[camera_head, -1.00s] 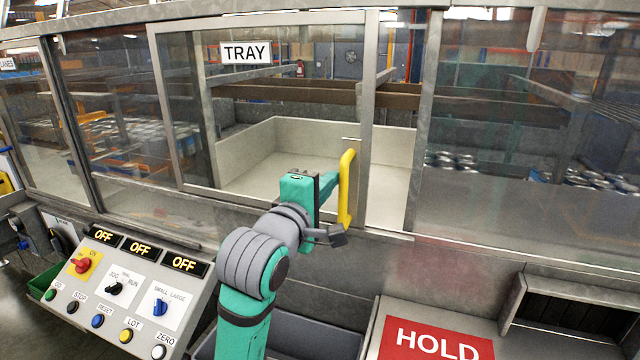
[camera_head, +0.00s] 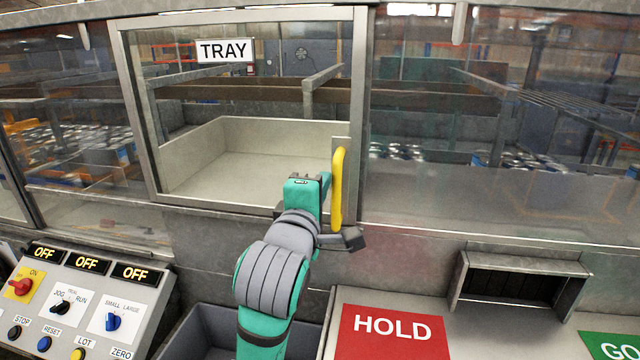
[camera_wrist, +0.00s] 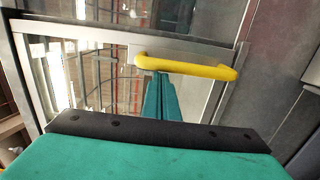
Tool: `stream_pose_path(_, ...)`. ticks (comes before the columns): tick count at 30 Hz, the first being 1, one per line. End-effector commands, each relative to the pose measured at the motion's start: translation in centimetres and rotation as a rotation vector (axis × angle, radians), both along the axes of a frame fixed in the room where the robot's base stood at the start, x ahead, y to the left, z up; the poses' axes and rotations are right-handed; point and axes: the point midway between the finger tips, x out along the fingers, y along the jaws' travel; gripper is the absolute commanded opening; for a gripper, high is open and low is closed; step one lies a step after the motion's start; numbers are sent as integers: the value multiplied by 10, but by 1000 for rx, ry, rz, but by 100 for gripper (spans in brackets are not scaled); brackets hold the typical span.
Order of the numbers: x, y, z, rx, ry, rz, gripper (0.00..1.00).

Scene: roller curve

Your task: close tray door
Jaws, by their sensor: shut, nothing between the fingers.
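The tray door (camera_head: 137,120) is a clear sliding panel in a grey metal frame, with a TRAY label (camera_head: 225,50). Its right edge is at the grey post, with no open gap visible between them. The yellow upright handle (camera_head: 337,188) is on the door's right side; it also shows in the wrist view (camera_wrist: 190,67). My gripper (camera_head: 325,183) is just left of the handle. In the wrist view, its teal fingers (camera_wrist: 160,77) are together and empty, their tips at the handle's bar. I cannot tell whether they touch it. The pale tray (camera_head: 215,145) shows behind the panel.
A control panel (camera_head: 75,290) with OFF displays and buttons stands at lower left. A grey bin (camera_head: 205,335) is below my arm. A red HOLD plate (camera_head: 392,333) and a dark chute opening (camera_head: 520,282) are at lower right. Fixed clear panels flank the door.

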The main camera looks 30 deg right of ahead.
Motion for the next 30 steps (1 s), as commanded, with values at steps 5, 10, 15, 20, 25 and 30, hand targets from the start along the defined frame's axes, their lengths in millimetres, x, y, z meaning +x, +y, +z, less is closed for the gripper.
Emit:
stream_pose_path(5, -4, -4, -2, 7, 2, -23, 0)
stream_pose_path(10, 5, 18, -1, 2, 2, -16, 0)
stream_pose_path(15, -7, 45, 0, -1, -3, -13, 0)
stream_pose_path(20, -31, 69, 0, -1, -3, -9, 0)
stream_pose_path(25, -49, 92, 0, -2, -1, 1, 0)
stream_pose_path(30, -59, 100, 0, -2, 1, -2, 0)
